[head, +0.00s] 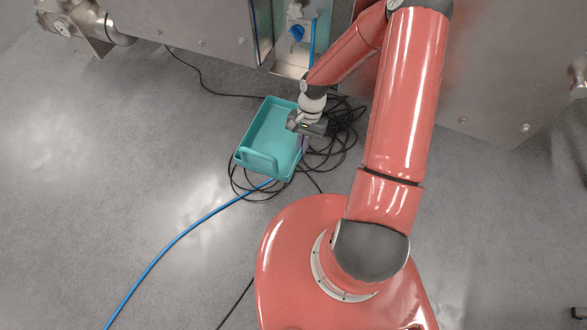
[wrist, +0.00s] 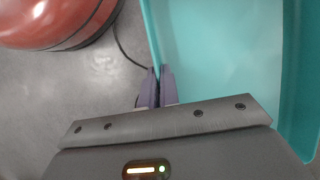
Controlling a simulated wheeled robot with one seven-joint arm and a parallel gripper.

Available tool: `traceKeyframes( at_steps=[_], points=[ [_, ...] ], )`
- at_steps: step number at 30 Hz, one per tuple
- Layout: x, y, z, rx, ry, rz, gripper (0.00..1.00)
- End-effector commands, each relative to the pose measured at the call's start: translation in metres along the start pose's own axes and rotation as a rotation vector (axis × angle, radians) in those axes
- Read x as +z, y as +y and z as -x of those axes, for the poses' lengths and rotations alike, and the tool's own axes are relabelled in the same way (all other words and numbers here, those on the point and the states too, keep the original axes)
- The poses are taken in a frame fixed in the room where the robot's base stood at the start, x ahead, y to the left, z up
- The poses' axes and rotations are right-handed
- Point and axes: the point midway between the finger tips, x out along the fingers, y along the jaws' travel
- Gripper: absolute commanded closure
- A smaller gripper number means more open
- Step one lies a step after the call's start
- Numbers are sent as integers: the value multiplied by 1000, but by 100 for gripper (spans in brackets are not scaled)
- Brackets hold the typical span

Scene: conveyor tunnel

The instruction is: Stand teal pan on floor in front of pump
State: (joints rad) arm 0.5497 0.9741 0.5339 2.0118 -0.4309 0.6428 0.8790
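The teal pan (head: 268,134) is a rectangular open tray, upright and empty inside, left of my arm in the head view. Its near end has a raised handle-like bar. In the wrist view the pan (wrist: 225,50) fills the right side. My gripper (head: 304,143) is at the pan's right wall. In the wrist view my gripper's purple fingers (wrist: 159,80) are close together, one on each side of that wall, pinching it. I cannot tell whether the pan rests on the floor or hangs just above it. No pump is clearly identifiable.
Black cables (head: 338,140) lie coiled beside and around the pan. A blue hose (head: 180,236) runs across the floor to it. Steel cabinets (head: 200,25) stand behind, with a blue-knobbed fitting (head: 297,33) in the gap. The floor at left (head: 80,160) is clear.

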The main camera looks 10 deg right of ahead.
Motion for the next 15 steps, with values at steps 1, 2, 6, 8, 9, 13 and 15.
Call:
traceKeyframes(
  at_steps=[1, 2, 6, 8, 9, 13, 15],
  points=[
    [-6, 0, -17, 1, -6, 0, 100],
    [-8, 0, -25, 0, -6, 1, 100],
    [-24, 0, -60, 1, -5, 1, 100],
    [-30, 0, -75, 1, -5, 1, 100],
    [-33, 0, -84, 1, -5, 1, 100],
    [-43, 0, -106, 0, -2, 2, 100],
    [-46, 0, -113, 0, -1, 2, 100]
  ],
)
